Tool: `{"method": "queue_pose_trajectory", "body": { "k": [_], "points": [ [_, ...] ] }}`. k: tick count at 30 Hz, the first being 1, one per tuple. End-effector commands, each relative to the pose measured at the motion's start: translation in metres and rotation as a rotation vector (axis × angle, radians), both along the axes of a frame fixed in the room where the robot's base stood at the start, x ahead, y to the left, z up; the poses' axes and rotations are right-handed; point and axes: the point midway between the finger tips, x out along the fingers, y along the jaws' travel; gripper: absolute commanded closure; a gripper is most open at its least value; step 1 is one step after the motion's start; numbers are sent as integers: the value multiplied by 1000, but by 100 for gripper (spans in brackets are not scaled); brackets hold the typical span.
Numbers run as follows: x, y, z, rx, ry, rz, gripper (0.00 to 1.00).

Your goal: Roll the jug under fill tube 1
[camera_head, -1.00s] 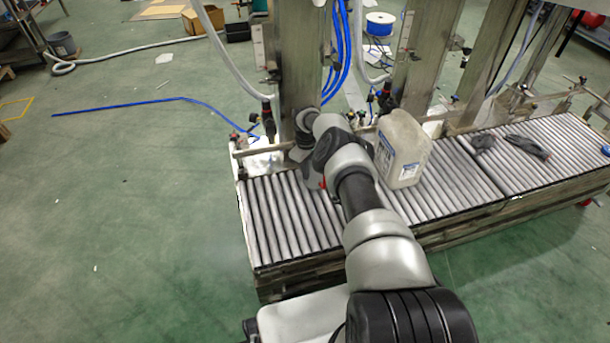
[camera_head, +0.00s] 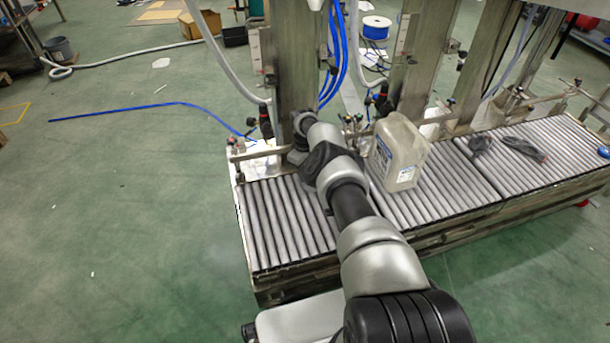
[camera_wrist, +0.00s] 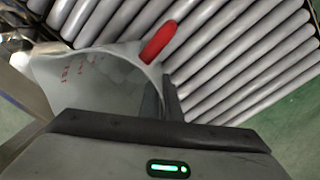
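The jug (camera_head: 398,155), pale and translucent with a blue-and-white label, stands on the roller conveyor (camera_head: 285,215) just right of my arm. My gripper is mostly hidden behind my arm near the conveyor's left part, left of the jug. In the wrist view, a dark finger-like part of my gripper (camera_wrist: 172,98) is beside a pale translucent form (camera_wrist: 100,75) with red marks and a red piece (camera_wrist: 158,41). I cannot tell whether this form is the jug, nor the finger opening. Black-and-red fill fittings stand at the left (camera_head: 265,122) and behind the jug (camera_head: 383,102); no tube number is readable.
Steel posts (camera_head: 293,60) and blue hoses (camera_head: 340,60) rise behind the conveyor. Dark items (camera_head: 525,148) lie on the rollers at right. A rail runs along the back edge. Rollers left of my arm are bare, and green floor lies open at left.

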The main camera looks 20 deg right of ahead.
Motion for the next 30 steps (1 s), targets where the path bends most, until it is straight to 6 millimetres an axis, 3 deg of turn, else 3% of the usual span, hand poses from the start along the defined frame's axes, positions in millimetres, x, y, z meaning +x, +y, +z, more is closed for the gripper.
{"method": "queue_pose_trajectory", "body": {
  "k": [5, 10, 20, 23, 30],
  "points": [
    [0, 0, 0, 0, 0, 0, 100],
    [0, 0, 0, 0, 0, -1, 75],
    [0, 0, 4, 0, 0, 0, 75],
    [0, 0, 18, 0, 0, 0, 75],
    [-1, 1, 73, 0, -1, 0, 75]
  ]
}}
